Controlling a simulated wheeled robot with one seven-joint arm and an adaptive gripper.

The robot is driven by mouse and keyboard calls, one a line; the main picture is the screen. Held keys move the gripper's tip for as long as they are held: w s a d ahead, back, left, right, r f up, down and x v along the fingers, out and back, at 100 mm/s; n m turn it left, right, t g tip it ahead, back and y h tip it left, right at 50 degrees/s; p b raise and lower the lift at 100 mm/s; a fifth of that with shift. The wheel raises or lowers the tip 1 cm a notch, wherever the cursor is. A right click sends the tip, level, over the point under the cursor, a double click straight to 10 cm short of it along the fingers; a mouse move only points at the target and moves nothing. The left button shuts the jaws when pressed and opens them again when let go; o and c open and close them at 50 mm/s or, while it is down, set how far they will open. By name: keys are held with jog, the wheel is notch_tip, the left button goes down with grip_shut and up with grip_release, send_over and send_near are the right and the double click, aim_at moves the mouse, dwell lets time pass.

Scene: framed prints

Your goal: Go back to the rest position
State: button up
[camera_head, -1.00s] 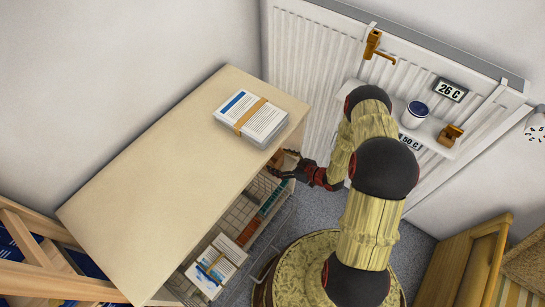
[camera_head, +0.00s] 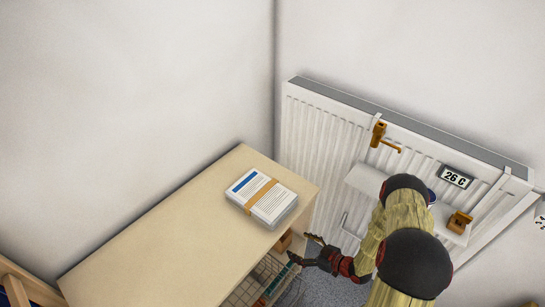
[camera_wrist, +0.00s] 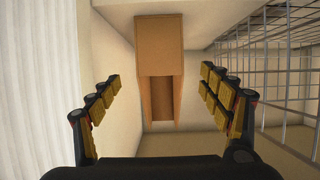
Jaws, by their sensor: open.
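My gripper (camera_head: 305,250) is at the right side of the wooden cabinet, below its top, with its fingers pointing left. In the wrist view my gripper (camera_wrist: 158,100) is open, its two fingers spread wide with nothing between them. Beyond the fingers, a brown open-fronted box or holder (camera_wrist: 160,45) is fixed under a pale surface. Part of that brown holder (camera_head: 284,241) also shows beside the cabinet's edge in the head view. My arm reaches up from the lower right and hides part of the radiator shelf.
A banded stack of papers (camera_head: 262,197) lies on the cabinet top (camera_head: 190,235). A wire basket (camera_head: 243,292) is below it, also seen as a wire grid (camera_wrist: 270,45) at right. A radiator (camera_head: 330,130) with a white shelf (camera_head: 365,180) and a 26 C display (camera_head: 456,177) stands behind my arm.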

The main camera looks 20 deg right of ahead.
jog(key=s+d+f+m+g+h, duration=0.2)
jog(key=s+d+f+g+h, duration=0.15)
jog(key=s+f, duration=0.4)
jog(key=s+d+f+m+g+h, duration=0.2)
jog(key=s+d+g, duration=0.1)
jog(key=d, duration=0.3)
jog(key=s+d+r+m+g+h, duration=0.1)
jog(key=d+r+g+h, duration=0.15)
jog(key=r, duration=0.55)
jog(key=s+d+r+m+g+h, duration=0.15)
jog(key=d+r, duration=0.25)
jog(key=r, duration=0.5)
jog(key=s+a+r+t+p, duration=0.1)
jog(key=a+r, duration=0.6)
jog(key=r, duration=0.9)
jog(key=s+a+r+t+y+p, duration=0.1)
jog(key=s+a+r, duration=0.3)
jog(key=a+r, duration=0.4)
jog(key=s+a+r+t+p, duration=0.1)
jog(key=s+a+r+t, duration=0.2)
jog(key=r, duration=2)
jog(key=a, duration=0.5)
jog(key=shift+s+r+m+y, duration=0.25)
jog(key=shift+r+m+y, duration=0.1)
